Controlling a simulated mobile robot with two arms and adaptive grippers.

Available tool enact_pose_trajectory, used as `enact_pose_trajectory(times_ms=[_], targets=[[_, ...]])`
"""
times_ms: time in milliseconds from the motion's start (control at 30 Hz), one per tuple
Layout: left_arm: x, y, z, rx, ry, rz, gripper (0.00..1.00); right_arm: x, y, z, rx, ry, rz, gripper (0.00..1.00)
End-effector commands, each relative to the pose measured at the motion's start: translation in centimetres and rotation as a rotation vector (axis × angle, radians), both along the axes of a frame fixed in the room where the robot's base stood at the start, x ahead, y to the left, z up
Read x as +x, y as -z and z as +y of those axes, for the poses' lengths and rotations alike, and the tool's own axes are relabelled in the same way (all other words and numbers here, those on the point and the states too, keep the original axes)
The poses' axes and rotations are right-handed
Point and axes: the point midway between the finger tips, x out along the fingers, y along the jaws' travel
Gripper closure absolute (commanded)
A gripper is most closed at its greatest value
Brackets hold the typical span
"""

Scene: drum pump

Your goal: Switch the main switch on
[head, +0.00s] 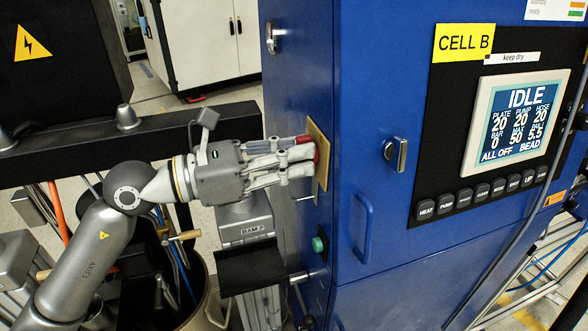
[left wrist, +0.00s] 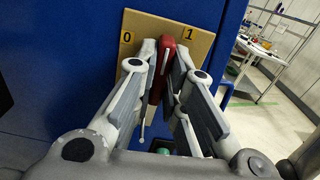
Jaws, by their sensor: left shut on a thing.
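The main switch has a red handle (left wrist: 166,58) with a white line, on a tan plate (left wrist: 140,28) marked 0 at the left and 1 at the right. In the left wrist view the handle's upper end lies between the two marks. In the head view the plate (head: 318,140) is on the side of the blue cabinet, and a bit of the red handle (head: 323,154) shows past the fingers. My left gripper (head: 308,160) is shut on the handle, with its fingers (left wrist: 165,75) on both sides of it. My right gripper is out of view.
The blue cabinet (head: 350,60) carries a screen (head: 515,120) reading IDLE and ALL OFF. A green button (head: 319,244) is below the plate. A grey post marked RAM 2 (head: 246,225) stands beneath my left gripper. A dark beam (head: 70,155) runs behind my arm.

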Motion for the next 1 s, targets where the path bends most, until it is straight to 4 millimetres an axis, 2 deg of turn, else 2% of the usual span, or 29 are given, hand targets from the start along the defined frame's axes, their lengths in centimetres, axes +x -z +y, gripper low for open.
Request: enact_pose_trajectory(times_ms=[200,700,733,867,1000], targets=[[0.00,0.20,0.00,0.020,0.000,-0.052,1.00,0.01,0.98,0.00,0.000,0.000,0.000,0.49],[0.01,0.08,0.01,0.027,-0.001,-0.069,1.00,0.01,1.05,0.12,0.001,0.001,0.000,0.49],[0.01,0.09,0.01,0.027,-0.001,-0.069,0.84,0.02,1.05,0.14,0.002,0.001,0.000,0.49],[0.00,0.06,0.01,0.025,0.000,-0.068,0.68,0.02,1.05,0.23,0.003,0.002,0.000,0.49],[0.00,0.04,0.01,0.024,0.000,-0.067,0.67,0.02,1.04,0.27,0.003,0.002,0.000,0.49]])
